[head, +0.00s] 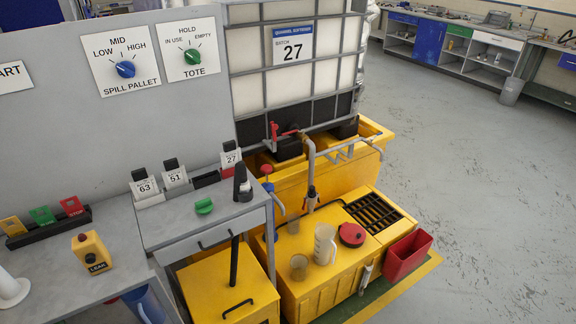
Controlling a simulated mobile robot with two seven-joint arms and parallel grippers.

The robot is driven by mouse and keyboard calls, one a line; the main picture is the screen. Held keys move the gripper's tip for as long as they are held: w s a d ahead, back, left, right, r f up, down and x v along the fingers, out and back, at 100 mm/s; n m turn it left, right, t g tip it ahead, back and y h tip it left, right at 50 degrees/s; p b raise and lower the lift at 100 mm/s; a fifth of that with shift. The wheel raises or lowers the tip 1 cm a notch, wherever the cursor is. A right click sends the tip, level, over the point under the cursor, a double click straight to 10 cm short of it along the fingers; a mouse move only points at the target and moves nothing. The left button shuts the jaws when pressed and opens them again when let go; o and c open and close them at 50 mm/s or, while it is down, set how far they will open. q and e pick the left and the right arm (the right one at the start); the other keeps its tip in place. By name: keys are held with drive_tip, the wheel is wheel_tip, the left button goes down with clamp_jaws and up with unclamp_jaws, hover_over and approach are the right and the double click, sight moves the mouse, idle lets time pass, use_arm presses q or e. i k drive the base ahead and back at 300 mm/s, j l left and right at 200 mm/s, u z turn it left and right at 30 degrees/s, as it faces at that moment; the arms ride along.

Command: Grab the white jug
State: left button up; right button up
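The white jug (325,245) is a tall, pale, translucent jug with a handle. It stands upright on top of the yellow spill pallet cabinet (318,285), below the tote's pipework. A clear beaker (299,267) stands just to its left and front. A round red lidded item (351,235) lies to its right. Neither of my grippers is in view, so nothing shows touching the jug.
A grey pipe with a valve (311,190) rises close behind the jug. A black grate (373,213) and a red bin (407,257) are to the right. A grey desk (190,229) and a black upright handle (234,262) are to the left. The right floor is clear.

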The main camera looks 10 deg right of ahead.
sight(325, 233)
drive_tip(key=i+l, duration=1.1)
drive_tip(key=i, duration=0.2)
drive_tip(key=k+z, duration=0.05)
